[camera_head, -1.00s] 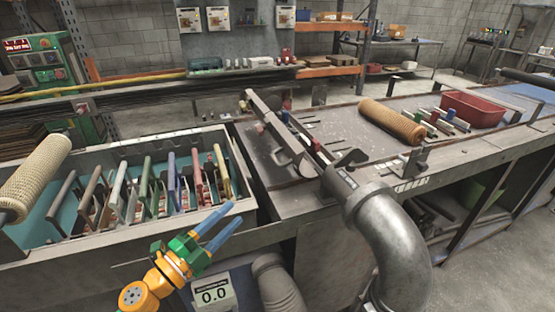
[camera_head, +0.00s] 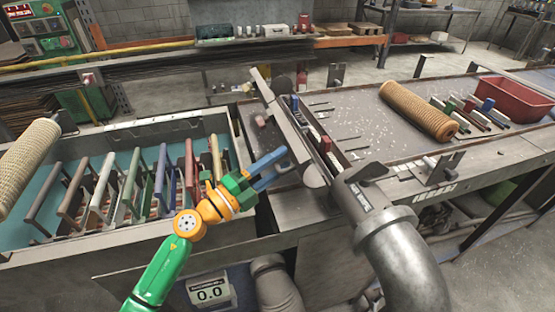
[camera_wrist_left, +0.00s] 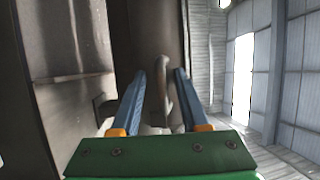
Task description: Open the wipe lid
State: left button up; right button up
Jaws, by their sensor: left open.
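A long, narrow grey metal cover (camera_head: 290,132), which looks like the wipe lid, lies slantwise over the bench and appears shut; I cannot be sure it is the lid. My left gripper (camera_head: 288,161) is open and empty, its blue fingers pointing at the near end of this cover from the left. In the left wrist view the open fingers (camera_wrist_left: 160,74) stand on either side of a curved metal handle (camera_wrist_left: 163,88) in front of a grey metal face. Whether they touch it I cannot tell. My right gripper is not in view.
A thick grey pipe (camera_head: 385,225) rises just right of the cover. A tray (camera_head: 110,140) of several coloured handled tools is at left. A mesh roll (camera_head: 418,110) and a red bin (camera_head: 512,98) sit on the bench at right.

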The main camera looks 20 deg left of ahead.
pick_arm(q)
jog(key=shift+s+r, duration=0.1)
jog(key=shift+s, duration=0.1)
grip_shut()
jog(key=shift+r, duration=0.1)
dwell(1.0)
